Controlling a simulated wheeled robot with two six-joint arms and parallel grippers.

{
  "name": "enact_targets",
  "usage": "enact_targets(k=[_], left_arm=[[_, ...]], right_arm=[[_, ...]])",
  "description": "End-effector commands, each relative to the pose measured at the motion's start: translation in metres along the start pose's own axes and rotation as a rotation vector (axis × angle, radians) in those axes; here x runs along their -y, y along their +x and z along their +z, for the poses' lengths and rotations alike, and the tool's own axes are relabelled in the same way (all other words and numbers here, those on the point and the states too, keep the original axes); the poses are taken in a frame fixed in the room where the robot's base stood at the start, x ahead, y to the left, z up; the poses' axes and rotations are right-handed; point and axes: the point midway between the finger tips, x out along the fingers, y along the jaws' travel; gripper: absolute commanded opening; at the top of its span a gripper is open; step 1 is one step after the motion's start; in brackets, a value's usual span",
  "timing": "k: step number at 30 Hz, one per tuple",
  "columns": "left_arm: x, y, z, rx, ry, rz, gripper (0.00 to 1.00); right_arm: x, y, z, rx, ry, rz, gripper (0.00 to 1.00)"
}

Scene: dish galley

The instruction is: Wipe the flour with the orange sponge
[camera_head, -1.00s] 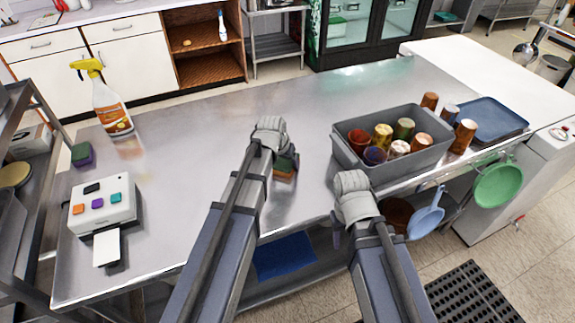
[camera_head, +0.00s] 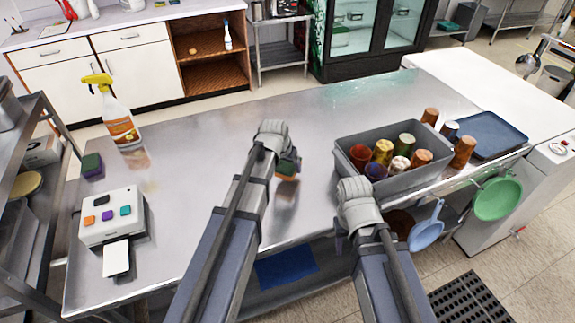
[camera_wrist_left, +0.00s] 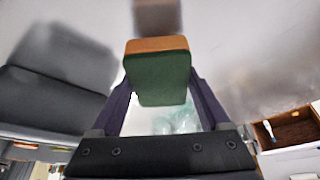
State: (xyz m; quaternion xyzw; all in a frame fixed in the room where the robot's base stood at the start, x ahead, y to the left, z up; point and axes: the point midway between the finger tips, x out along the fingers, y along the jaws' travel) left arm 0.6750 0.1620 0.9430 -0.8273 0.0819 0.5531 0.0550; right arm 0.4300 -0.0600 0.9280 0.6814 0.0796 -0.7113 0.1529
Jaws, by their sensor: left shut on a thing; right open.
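The orange sponge (camera_head: 286,176) has a dark green scouring side. My left gripper (camera_head: 290,163) is shut on it and holds it above the steel counter, with its reflection below it. In the left wrist view the sponge (camera_wrist_left: 158,75) sits between the two purple fingers, green side towards the camera and an orange edge at its far side. My right gripper (camera_head: 340,238) is open, near the counter's front edge, in front of the grey bin; its fingers are mostly hidden by the wrist. I cannot make out the flour; pale patches on the counter look like reflections.
A grey bin (camera_head: 400,180) with several cups stands at the right, with loose cups and a blue tray (camera_head: 490,135) beside it. At the left are a spray bottle (camera_head: 118,122), a purple-green sponge (camera_head: 92,166) and a white button box (camera_head: 112,216).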

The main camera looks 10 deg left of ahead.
Motion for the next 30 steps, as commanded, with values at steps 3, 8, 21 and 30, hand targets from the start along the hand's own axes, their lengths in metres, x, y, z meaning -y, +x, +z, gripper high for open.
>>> enact_targets(k=[3,8,21,30], left_arm=[[0.000,-0.015,-0.006,0.000,0.000,0.000,0.35],[0.000,-0.016,-0.007,0.000,0.000,0.001,0.35],[0.000,-0.028,-0.011,0.000,0.000,0.001,0.35],[0.000,-0.045,-0.018,0.000,0.000,0.001,0.35]], right_arm=[[-0.002,-0.016,0.001,0.000,0.000,0.000,0.50],[-0.002,-0.018,0.001,0.000,0.000,0.000,0.50],[-0.003,-0.030,0.002,0.000,0.000,0.000,0.50],[-0.005,-0.048,0.003,0.000,0.000,0.000,0.50]])
